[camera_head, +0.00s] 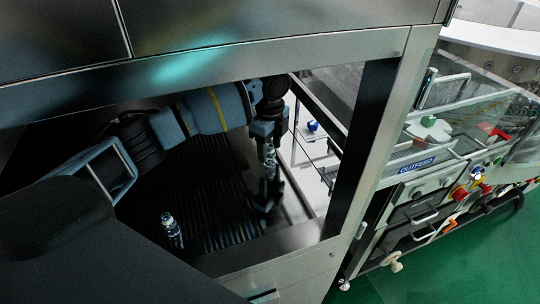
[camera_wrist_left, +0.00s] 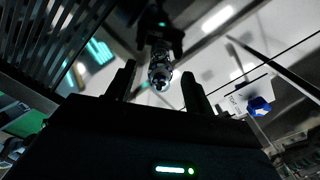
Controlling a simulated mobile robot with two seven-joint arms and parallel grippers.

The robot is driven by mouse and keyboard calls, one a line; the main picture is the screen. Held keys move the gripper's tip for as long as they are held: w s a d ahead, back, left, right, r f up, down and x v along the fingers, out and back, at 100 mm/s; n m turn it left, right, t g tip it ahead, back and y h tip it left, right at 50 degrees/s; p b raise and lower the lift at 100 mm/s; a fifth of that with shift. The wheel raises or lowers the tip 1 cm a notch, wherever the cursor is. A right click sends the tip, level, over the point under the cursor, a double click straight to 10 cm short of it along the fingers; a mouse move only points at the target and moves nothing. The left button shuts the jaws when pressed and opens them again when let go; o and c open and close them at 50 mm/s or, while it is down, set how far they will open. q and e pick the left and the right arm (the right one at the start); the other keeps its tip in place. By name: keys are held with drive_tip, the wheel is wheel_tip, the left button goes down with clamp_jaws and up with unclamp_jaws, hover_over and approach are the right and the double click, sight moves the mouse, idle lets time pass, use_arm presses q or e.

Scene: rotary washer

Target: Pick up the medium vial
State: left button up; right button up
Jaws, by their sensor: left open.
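A clear glass vial (camera_head: 270,160) is inside the machine opening, just below my left gripper (camera_head: 268,143). In the left wrist view this vial (camera_wrist_left: 160,72) appears between the two dark, spread fingers of my left gripper (camera_wrist_left: 159,70), around or just beyond their tips. I cannot tell whether either finger touches it. A dark part shows behind the vial. A second clear vial (camera_head: 172,230) stands upright on the dark ribbed surface, lower left. Size alone does not show which is the medium one. My right gripper is not in view.
A steel frame post (camera_head: 375,150) and top beam (camera_head: 230,80) border the opening around my left arm. A dark ribbed bed (camera_head: 225,205) lies below. A small blue-capped object (camera_head: 313,126) sits behind. An outfeed machine (camera_head: 430,165) stands right, above green floor.

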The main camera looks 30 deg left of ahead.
sight(270, 148)
use_arm(q)
drive_tip(key=shift+d+f, duration=0.1)
drive_tip(key=shift+f, duration=1.4)
drive_tip(key=c, duration=1)
